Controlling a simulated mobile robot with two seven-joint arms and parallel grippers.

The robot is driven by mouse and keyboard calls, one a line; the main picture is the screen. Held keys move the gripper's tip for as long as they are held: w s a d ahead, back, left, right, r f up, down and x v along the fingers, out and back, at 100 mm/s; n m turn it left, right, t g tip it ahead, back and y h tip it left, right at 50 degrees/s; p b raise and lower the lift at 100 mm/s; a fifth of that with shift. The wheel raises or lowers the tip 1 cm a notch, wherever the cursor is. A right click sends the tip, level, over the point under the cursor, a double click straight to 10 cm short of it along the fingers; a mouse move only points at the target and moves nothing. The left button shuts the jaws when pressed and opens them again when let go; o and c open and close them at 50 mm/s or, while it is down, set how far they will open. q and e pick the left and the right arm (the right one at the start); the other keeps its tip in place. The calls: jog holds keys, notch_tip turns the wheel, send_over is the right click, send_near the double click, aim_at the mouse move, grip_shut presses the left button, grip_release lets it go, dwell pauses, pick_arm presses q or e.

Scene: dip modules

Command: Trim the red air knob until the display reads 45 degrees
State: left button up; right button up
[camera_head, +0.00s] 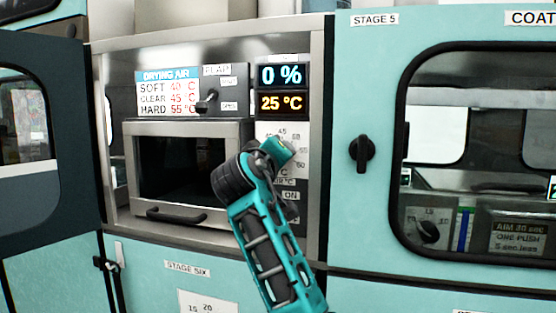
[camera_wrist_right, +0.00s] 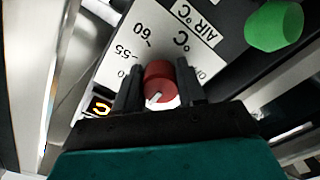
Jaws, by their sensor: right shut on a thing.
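The red air knob (camera_wrist_right: 160,84) sits on a white dial plate (camera_wrist_right: 135,45) marked with degree numbers, and a white pointer line shows on its face. My right gripper (camera_wrist_right: 158,88) is shut on the knob, one finger on each side, in the right wrist view. In the head view my right gripper (camera_head: 272,152) covers the knob, with part of the dial plate (camera_head: 290,131) showing above. The display (camera_head: 281,103) reads 25 °C in yellow, under a blue 0 % readout (camera_head: 281,76). My left gripper is not in view.
A drying air chart (camera_head: 167,93) lists soft 40, clear 45 and hard 55 °C. A flap lever (camera_head: 207,101) and a windowed oven door (camera_head: 185,170) are left of my arm. A green button (camera_wrist_right: 274,25) is close by the knob. A black latch (camera_head: 361,152) is at right.

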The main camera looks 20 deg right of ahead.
jog(key=shift+f, duration=0.35)
jog(key=o, duration=1.1)
jog(key=shift+d+r, duration=0.1)
jog(key=shift+r, duration=0.05)
jog(key=shift+c, duration=0.2)
jog(key=shift+s, duration=0.1)
jog(key=shift+r, duration=0.1)
jog(key=b+v, duration=0.1)
jog(key=v, duration=1.2)
jog(key=shift+b, duration=0.3)
jog(key=shift+m, duration=0.3)
